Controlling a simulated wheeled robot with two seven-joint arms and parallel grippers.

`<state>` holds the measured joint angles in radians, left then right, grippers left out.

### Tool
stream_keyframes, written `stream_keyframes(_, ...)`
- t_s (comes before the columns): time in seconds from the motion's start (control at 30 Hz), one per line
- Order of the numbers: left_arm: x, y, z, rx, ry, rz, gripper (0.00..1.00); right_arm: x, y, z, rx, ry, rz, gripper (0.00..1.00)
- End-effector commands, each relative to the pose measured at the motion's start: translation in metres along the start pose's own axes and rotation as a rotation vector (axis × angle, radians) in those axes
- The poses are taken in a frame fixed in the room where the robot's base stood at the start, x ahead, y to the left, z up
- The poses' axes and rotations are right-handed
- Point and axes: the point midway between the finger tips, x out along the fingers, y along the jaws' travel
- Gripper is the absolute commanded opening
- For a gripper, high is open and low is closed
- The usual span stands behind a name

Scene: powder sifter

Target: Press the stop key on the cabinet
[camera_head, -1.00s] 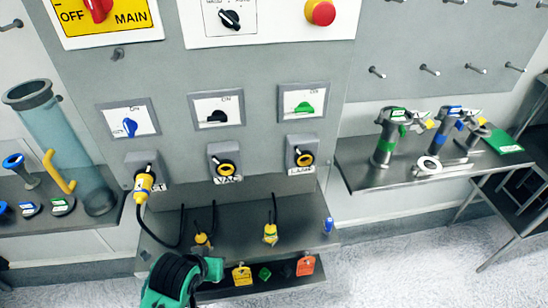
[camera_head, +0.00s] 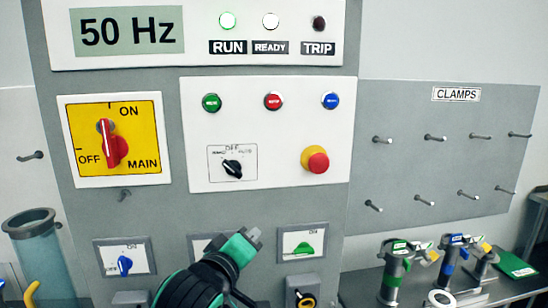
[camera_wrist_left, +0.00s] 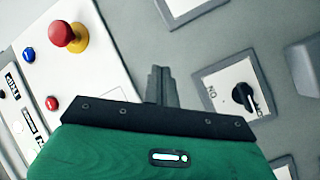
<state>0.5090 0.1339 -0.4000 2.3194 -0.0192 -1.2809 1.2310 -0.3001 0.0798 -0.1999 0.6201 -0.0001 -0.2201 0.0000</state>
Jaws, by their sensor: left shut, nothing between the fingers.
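The cabinet's white control panel (camera_head: 200,170) has a row of three round keys: green (camera_head: 211,103), red (camera_head: 273,101) and blue (camera_head: 330,101). Their lettering is too small to read; the red one looks like the stop key. It also shows in the left wrist view (camera_wrist_left: 52,103), left of my fingers. My left gripper (camera_head: 250,238) is shut and empty, below the panel in front of the middle lower switch plate, which it partly hides. Its closed fingers also show in the left wrist view (camera_wrist_left: 160,84). My right gripper is not in view.
A red mushroom button (camera_head: 316,160) on a yellow base and a black selector (camera_head: 233,168) sit below the keys. A red main switch (camera_head: 113,145) is at left. Clamp pegs and a shelf are at right.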

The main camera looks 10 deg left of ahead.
Motion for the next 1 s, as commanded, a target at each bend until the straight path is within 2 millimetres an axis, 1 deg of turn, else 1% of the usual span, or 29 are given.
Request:
stream_keyframes(0.03,0.001,0.021,-0.010,-0.023,0.021,0.043,0.00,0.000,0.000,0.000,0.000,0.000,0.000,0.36)
stream_keyframes(0.17,0.001,0.069,-0.032,-0.098,0.060,0.146,0.00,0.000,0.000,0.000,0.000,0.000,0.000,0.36)
stream_keyframes(0.2,-0.001,0.083,-0.038,-0.121,0.069,0.179,0.00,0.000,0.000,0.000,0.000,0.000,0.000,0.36)
stream_keyframes(0.27,-0.004,0.106,-0.047,-0.154,0.081,0.228,0.00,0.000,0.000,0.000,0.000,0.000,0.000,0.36)
stream_keyframes(0.3,-0.006,0.121,-0.052,-0.176,0.088,0.261,0.00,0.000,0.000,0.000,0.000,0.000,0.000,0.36)
stream_keyframes(0.37,-0.010,0.142,-0.061,-0.208,0.096,0.310,0.00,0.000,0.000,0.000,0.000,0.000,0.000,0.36)
stream_keyframes(0.4,-0.013,0.156,-0.066,-0.227,0.099,0.341,0.00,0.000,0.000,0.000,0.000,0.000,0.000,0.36)
stream_keyframes(0.53,-0.025,0.195,-0.079,-0.284,0.104,0.432,0.00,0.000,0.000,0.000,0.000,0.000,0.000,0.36)
stream_keyframes(0.6,-0.031,0.211,-0.084,-0.307,0.102,0.470,0.00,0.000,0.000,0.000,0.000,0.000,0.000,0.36)
stream_keyframes(0.73,-0.038,0.230,-0.090,-0.336,0.100,0.516,0.00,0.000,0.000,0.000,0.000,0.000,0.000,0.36)
stream_keyframes(0.83,-0.041,0.237,-0.091,-0.347,0.097,0.532,0.00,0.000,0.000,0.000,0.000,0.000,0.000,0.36)
stream_keyframes(1.0,-0.042,0.239,-0.092,-0.350,0.096,0.538,0.00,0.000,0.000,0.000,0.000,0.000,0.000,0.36)
